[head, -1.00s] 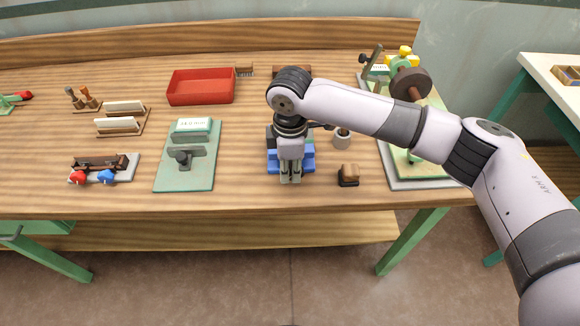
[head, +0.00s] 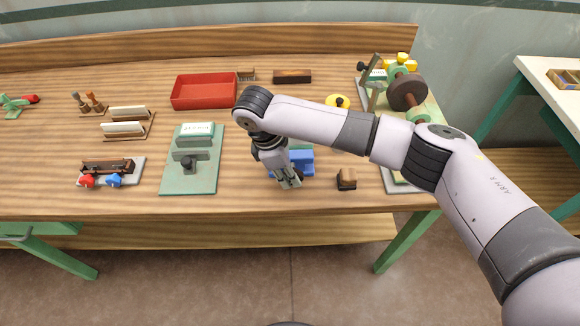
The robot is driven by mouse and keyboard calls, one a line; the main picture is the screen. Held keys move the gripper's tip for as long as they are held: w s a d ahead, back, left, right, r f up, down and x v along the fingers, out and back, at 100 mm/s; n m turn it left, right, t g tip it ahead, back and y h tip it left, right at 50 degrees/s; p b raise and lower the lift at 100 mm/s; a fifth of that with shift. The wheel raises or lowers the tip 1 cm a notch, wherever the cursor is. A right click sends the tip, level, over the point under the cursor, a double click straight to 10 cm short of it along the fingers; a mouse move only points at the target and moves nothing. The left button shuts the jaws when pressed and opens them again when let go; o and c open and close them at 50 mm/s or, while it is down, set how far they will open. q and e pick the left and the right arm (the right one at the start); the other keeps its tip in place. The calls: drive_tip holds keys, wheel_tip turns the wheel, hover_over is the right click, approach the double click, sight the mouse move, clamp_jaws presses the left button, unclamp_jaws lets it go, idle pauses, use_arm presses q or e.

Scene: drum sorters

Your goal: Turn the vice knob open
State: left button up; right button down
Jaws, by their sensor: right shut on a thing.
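The blue vice (head: 307,158) sits near the front middle of the bench, partly covered by my right arm and hand. My right gripper (head: 289,183) points down at the vice's front left side, tilted, and is shut on the vice knob. The knob is mostly hidden by the fingers, so I cannot make out its angle. My left gripper is not in view.
A small brown and black block (head: 347,178) stands just right of the vice. A green plate with a clamp (head: 189,178) lies to the left. A red tray (head: 204,92) is behind, and a wheel machine (head: 407,92) stands at the right.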

drive_tip(key=h, duration=0.2)
drive_tip(key=shift+a+h, duration=0.15)
drive_tip(key=shift+h, duration=0.15)
drive_tip(key=shift+w+h, duration=0.1)
drive_tip(key=shift+h, duration=0.4)
drive_tip(key=c, duration=1.8)
unclamp_jaws()
drive_tip(key=shift+w, duration=0.1)
drive_tip(key=v, duration=1.2)
drive_tip(key=shift+s+a+f, duration=0.1)
drive_tip(key=shift+s+a, duration=0.1)
